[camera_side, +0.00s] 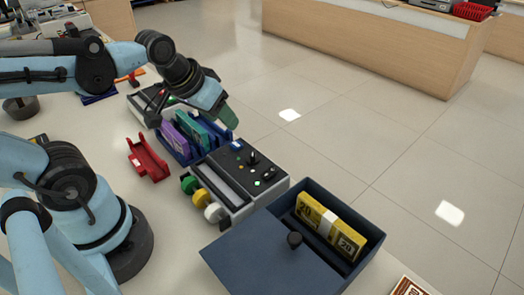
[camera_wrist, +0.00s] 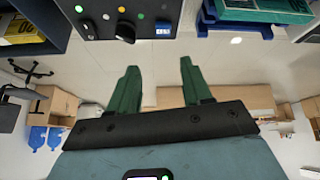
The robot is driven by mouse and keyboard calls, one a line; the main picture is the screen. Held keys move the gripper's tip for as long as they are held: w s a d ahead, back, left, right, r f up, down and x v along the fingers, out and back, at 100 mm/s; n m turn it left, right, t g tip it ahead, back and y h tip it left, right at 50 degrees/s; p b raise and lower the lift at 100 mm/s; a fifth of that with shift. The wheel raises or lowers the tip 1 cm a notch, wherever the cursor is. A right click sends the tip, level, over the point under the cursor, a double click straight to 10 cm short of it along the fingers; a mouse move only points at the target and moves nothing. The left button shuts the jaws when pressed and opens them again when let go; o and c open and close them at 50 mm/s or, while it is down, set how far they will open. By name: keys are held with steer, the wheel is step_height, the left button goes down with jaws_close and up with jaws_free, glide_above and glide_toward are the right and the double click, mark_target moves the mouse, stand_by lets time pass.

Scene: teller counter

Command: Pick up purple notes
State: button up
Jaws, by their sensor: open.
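The purple notes (camera_side: 173,137) stand on edge in a blue rack (camera_side: 211,148) on the counter in the side view. A bundle of teal notes (camera_side: 190,130) stands in the same rack, just right of the purple one. My gripper (camera_side: 228,118) is up near the rack's right end, its green fingers apart from the notes. In the wrist view my gripper (camera_wrist: 158,78) is open, with nothing between its fingers. That view shows the teal notes (camera_wrist: 262,12) and part of the blue rack (camera_wrist: 235,27) at the top right. I cannot make out the purple notes there.
A counting machine (camera_side: 240,170) with knobs and coloured rollers stands in front of the rack. A dark blue cash box (camera_side: 265,255) holds yellow notes (camera_side: 330,226). A red tray (camera_side: 147,160) lies left of the rack. The counter's far edge drops to the tiled floor.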

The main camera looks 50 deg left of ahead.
steer(key=s+a+n+g, duration=0.2)
steer(key=a+n+g, duration=0.2)
steer(key=a+n, duration=0.55)
steer(key=n+g, duration=0.2)
steer(key=n, duration=0.4)
glide_above(171, 129)
steer(key=shift+h, duration=0.3)
steer(key=f, duration=0.6)
steer(key=shift+w+f, duration=0.2)
steer(key=shift+f, duration=0.2)
steer(key=shift+s+f, duration=0.2)
steer(key=shift+f, duration=2.4)
steer(key=shift+c, duration=0.5)
jaws_close()
